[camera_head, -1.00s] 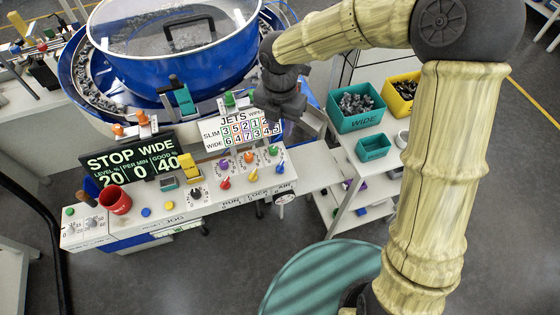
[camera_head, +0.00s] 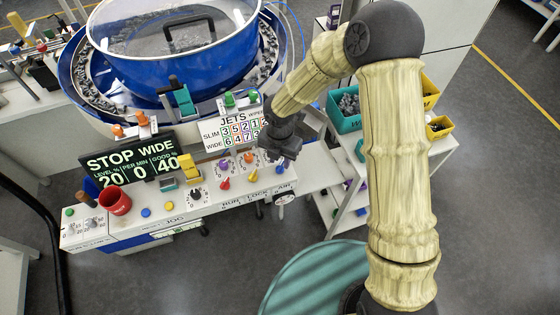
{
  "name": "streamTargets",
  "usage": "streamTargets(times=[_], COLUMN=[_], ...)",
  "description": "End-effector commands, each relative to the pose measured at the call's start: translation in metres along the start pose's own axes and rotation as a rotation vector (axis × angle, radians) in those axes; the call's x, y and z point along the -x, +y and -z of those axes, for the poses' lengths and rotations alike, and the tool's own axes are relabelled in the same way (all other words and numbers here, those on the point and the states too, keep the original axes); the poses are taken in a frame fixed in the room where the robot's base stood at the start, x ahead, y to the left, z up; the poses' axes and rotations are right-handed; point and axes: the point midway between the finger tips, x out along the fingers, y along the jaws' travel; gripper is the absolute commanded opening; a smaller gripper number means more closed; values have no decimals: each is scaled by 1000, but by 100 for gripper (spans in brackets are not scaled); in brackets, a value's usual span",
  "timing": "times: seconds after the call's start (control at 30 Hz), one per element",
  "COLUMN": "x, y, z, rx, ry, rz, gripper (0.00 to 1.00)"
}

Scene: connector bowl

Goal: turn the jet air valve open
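The control panel (camera_head: 215,196) has rows of coloured knobs and the labels RUN, LOCK and AIR along its front edge. A blue knob (camera_head: 280,168) is at its right end above the AIR label, and a small round dial (camera_head: 284,199) is below that label. I cannot tell for sure which part is the jet air valve. A yellow knob (camera_head: 253,175) and a red knob (camera_head: 225,183) are to the left. My gripper (camera_head: 284,157) points down over the panel's right end, close to the blue knob.
The JETS number board (camera_head: 232,131) stands just left of my gripper. Behind is the blue bowl (camera_head: 180,75).

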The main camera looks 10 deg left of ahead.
Motion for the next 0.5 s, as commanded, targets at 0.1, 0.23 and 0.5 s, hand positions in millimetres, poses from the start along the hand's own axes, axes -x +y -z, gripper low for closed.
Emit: streamTargets(times=[0.1, 0.23, 0.5], x=[-15, -21, -22], y=[0, 0, 0], z=[0, 0, -1], rx=[-1, -1, -2], ry=[1, 0, -1], rz=[1, 0, -1], gripper=[31, 31, 27])
